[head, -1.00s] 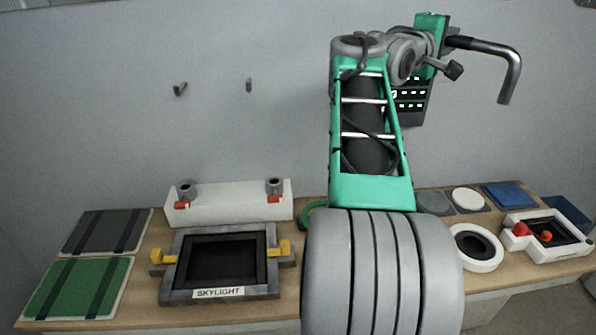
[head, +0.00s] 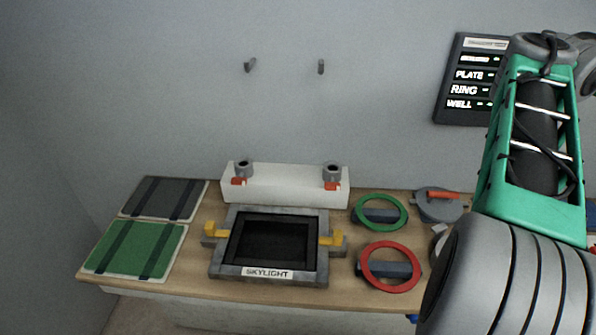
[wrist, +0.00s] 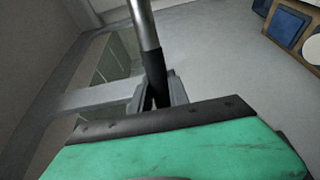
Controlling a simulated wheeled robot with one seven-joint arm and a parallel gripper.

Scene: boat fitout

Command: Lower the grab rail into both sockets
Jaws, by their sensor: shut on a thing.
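The grab rail (wrist: 146,25), a metallic tube with a black sleeve, shows in the wrist view. My gripper (wrist: 160,95) is shut on its black sleeve. The rail runs up out of the top of that view, so its far end is hidden. In the head view neither the rail nor my gripper shows; my arm runs off the right edge. The two round grey sockets, a left one (head: 244,170) and a right one (head: 331,175), stand open and empty on a white block (head: 287,186) at the back of the bench. A red tab sits below each.
A skylight frame (head: 228,268) with yellow latches sits before the white block. Green (head: 375,226) and red (head: 366,276) rings lie to its right, grey (head: 182,190) and green (head: 105,248) panels to its left. Two hooks and a dark sign (head: 448,88) are on the wall.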

